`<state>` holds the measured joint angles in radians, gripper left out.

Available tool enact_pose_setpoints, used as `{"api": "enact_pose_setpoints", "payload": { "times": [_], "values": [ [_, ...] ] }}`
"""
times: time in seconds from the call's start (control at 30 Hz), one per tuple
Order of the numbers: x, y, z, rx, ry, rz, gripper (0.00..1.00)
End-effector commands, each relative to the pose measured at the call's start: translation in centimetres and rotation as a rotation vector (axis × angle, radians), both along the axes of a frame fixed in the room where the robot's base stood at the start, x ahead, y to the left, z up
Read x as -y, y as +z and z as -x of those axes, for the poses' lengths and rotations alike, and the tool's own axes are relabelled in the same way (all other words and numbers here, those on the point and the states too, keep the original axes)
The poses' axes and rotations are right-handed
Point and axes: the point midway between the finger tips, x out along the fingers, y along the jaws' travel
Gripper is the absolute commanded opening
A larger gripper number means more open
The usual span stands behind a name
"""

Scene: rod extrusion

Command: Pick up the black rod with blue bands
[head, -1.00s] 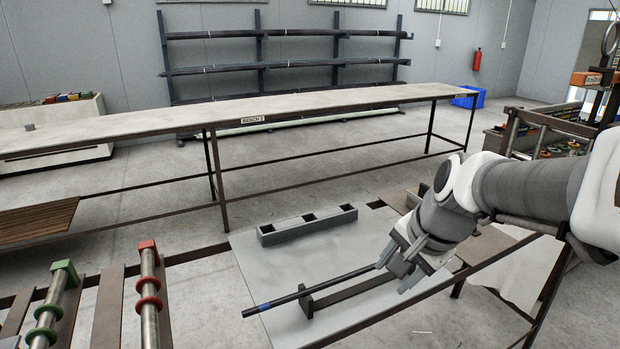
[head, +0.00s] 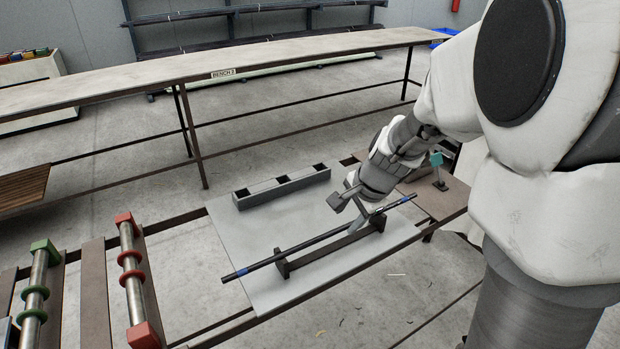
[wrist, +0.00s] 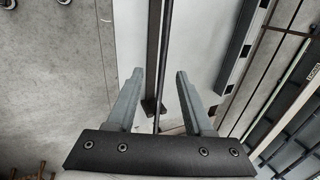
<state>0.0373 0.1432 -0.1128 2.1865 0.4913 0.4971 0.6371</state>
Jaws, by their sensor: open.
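The black rod with blue bands (head: 305,244) lies at a slant across a low brown stand (head: 322,250), on the light grey plate. Blue bands show near both of its ends in the head view. My gripper (head: 348,213) is open and empty, pointing down at the right half of the rod. In the wrist view the rod (wrist: 165,45) runs lengthwise between the two spread fingers of my gripper (wrist: 159,72), without visible contact. The height between fingertips and rod is hard to tell.
A grey block with square holes (head: 282,186) stands behind the rod on the plate (head: 240,225). Rollers with green rings (head: 37,285) and red rings (head: 131,268) are at the left. Bench 2 (head: 290,58) runs behind.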

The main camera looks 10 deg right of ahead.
Motion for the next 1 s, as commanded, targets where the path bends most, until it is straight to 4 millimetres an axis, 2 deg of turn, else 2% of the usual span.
{"api": "enact_pose_setpoints", "payload": {
  "times": [0.03,0.33,0.67,0.97,1.0],
  "values": [
    [-0.1,-1.0,-0.3,-0.003,0.000,0.000,0.52],
    [-0.5,-2.7,-1.3,0.000,0.001,0.000,0.52],
    [-1.1,-6.3,-3.2,-0.001,0.001,0.001,0.52],
    [-1.2,-6.6,-3.4,0.001,0.001,0.000,0.52],
    [-1.2,-6.6,-3.4,0.001,0.001,0.000,0.48]
  ]
}}
